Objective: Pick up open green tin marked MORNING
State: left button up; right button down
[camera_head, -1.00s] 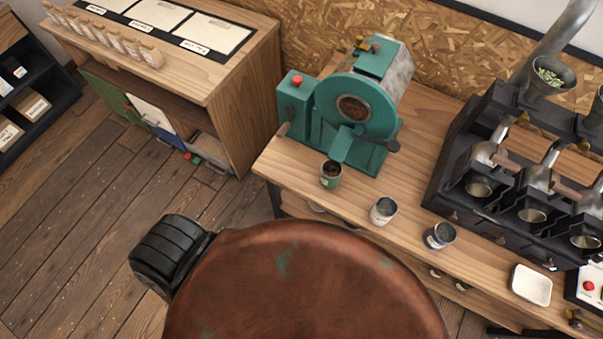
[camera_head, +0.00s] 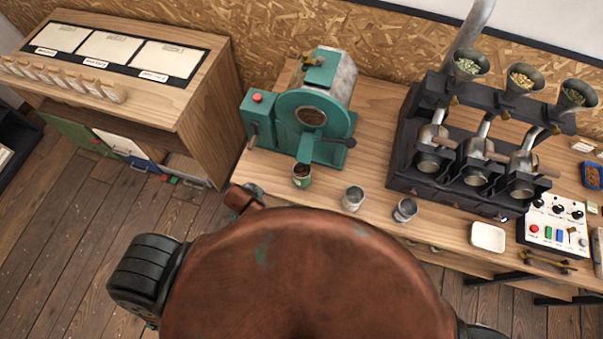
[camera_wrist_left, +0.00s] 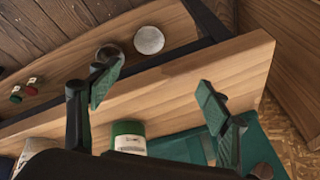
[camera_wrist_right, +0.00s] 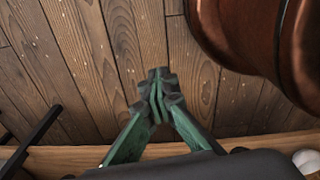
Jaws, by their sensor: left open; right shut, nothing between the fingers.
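A small open green tin (camera_head: 302,180) with dark brown contents stands on the wooden bench in front of the teal roaster. Its marking is not readable. My left gripper (camera_head: 253,190) is at the bench's left front edge, left of the tin and apart from it. In the left wrist view the left gripper (camera_wrist_left: 158,95) is open and empty, and the green tin (camera_wrist_left: 128,136) shows beyond the fingers at lower left, partly hidden by the gripper body. My right gripper (camera_wrist_right: 158,88) is shut and empty above the floorboards; it is not visible in the head view.
The teal roaster (camera_head: 305,118) stands close behind the tin. Further right are a black brewing rack (camera_head: 400,150), a white dish (camera_head: 488,237) and a control panel (camera_head: 556,222). A lower shelf holds small items.

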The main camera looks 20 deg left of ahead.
pick_arm(q)
jog(key=w+d+r+m+t+h+p, duration=0.1)
jog(key=w+d+r+m, duration=0.3)
jog(key=d+r+m, duration=0.45)
jog(key=w+d+r+m+p, duration=0.25)
jog(key=d+r+m, duration=0.3)
jog(key=m, duration=0.55)
jog(key=w+m, duration=0.1)
jog(key=m, duration=0.2)
jog(key=w+a+f+m, duration=0.1)
jog(key=m, duration=0.2)
jog(key=w+f+m+y+b, duration=0.1)
jog(key=m, duration=0.2)
jog(key=shift+w+a+f+t, duration=0.1)
jog(key=shift+w+a+t, duration=0.2)
jog(key=shift+w+a, duration=0.1)
jog(key=x, duration=0.2)
jog(key=p, duration=0.1)
send_near(302, 170)
jog(key=shift+w+d+f, duration=0.3)
jog(key=shift+w+f, duration=0.15)
jog(key=shift+f, duration=0.1)
jog(key=shift+w+d+f, duration=0.25)
jog(key=shift+w+f, duration=0.25)
jog(key=shift+f, duration=0.1)
pick_arm(e)
notch_tip(302, 170, up, 4)
jog(key=shift+w+a+r, duration=0.1)
jog(key=shift+a+r, duration=0.05)
